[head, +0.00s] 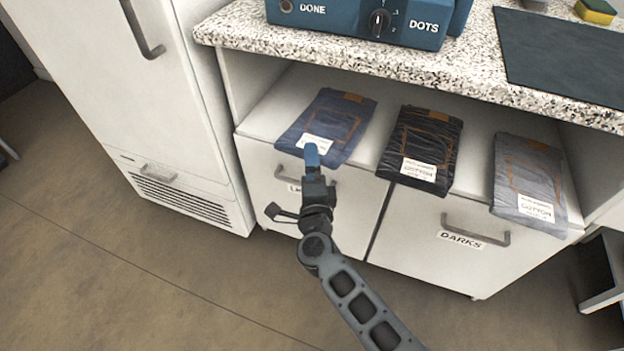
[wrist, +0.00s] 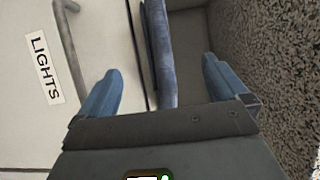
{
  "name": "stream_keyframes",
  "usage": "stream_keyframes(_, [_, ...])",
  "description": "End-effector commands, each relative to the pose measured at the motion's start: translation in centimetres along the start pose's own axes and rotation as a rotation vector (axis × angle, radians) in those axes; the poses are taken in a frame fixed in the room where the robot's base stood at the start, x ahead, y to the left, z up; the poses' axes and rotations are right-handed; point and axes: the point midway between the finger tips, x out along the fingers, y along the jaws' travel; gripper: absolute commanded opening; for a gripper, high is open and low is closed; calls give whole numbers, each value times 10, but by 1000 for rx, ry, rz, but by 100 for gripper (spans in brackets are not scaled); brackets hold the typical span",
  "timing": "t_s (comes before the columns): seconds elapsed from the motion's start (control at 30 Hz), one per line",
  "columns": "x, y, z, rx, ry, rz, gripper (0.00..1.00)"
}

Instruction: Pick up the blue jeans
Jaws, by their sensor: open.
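The blue jeans (head: 343,112) lie folded flat on the open shelf under the counter, at the left of a row of folded garments. A white label is on their front part, near the shelf edge. My gripper (head: 312,152) is at this front edge and covers a small part of the jeans and label in the head view. In the wrist view, my gripper (wrist: 162,66) is open, with one blue finger on each side of the jeans' edge (wrist: 157,40). The edge shows as a thin blue-grey strip with gaps to both fingers.
Folded black jeans (head: 424,150) and grey jeans (head: 530,180) lie to the right on the same shelf. The speckled countertop (head: 470,60) overhangs the shelf, with a blue machine (head: 345,20) on it. Drawers with handles, including the DARKS drawer (head: 420,240), are below. A white cabinet (head: 130,90) stands left.

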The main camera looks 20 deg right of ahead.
Motion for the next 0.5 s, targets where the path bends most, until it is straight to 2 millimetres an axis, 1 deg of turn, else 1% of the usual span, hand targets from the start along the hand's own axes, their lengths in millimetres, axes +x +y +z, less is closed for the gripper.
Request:
stream_keyframes(0.23, [23,1,0,0,1,-1,100])
stream_keyframes(0.5, [39,1,0,0,1,0,100])
